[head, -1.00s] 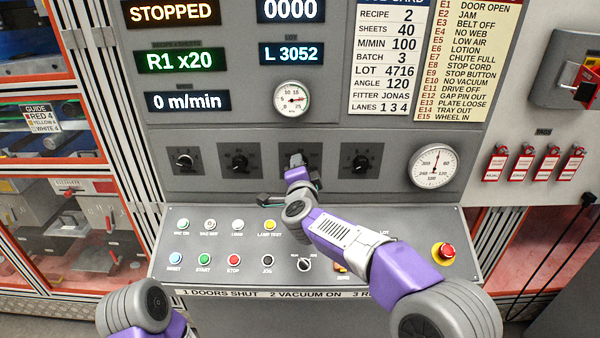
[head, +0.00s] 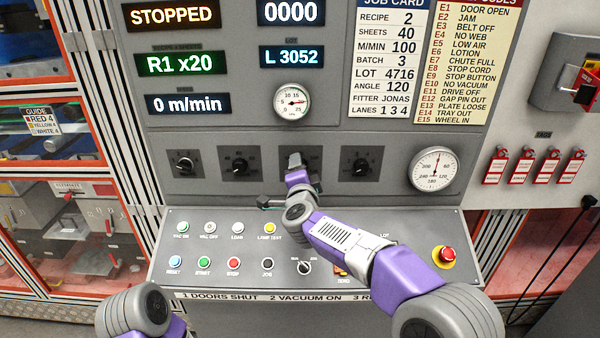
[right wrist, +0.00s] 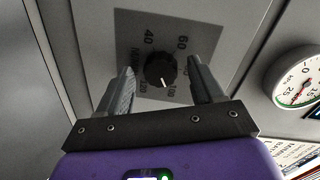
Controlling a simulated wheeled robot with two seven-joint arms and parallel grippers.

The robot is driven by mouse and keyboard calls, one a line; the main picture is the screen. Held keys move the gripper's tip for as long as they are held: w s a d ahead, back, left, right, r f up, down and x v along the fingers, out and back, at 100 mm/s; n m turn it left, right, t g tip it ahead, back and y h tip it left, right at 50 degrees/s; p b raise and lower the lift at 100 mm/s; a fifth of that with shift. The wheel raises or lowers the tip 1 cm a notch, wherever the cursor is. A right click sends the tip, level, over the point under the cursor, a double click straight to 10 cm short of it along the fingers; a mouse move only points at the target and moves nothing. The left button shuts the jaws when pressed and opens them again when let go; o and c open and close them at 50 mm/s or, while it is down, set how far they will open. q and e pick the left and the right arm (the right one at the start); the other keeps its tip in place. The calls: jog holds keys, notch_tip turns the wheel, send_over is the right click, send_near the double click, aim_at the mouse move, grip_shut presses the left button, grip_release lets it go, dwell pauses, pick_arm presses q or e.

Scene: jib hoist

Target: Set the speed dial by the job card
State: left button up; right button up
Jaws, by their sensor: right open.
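The speed dial's black knob (right wrist: 160,70) shows in the right wrist view on a grey plate marked 40, 60, 100 and 120. Its white mark points down, between 120 and 100 and nearer 100. My right gripper (right wrist: 160,82) is open, with one finger on each side of the knob and a gap on both sides. In the head view my right gripper (head: 296,165) covers most of this dial, third in the row. The job card (head: 388,60) reads M/MIN 100. The speed display (head: 188,103) reads 0 m/min. My left gripper is out of view.
Other dials flank it: two on the left, the nearer one (head: 240,163) close by, and one (head: 361,163) on the right. A sloped panel of buttons (head: 203,263) lies below, with a red stop button (head: 447,253). A round gauge (head: 433,168) is at right.

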jog(key=s, duration=0.7)
jog(key=shift+s+d+r, duration=0.15)
jog(key=shift+s+r, duration=0.1)
jog(key=shift+r, duration=0.05)
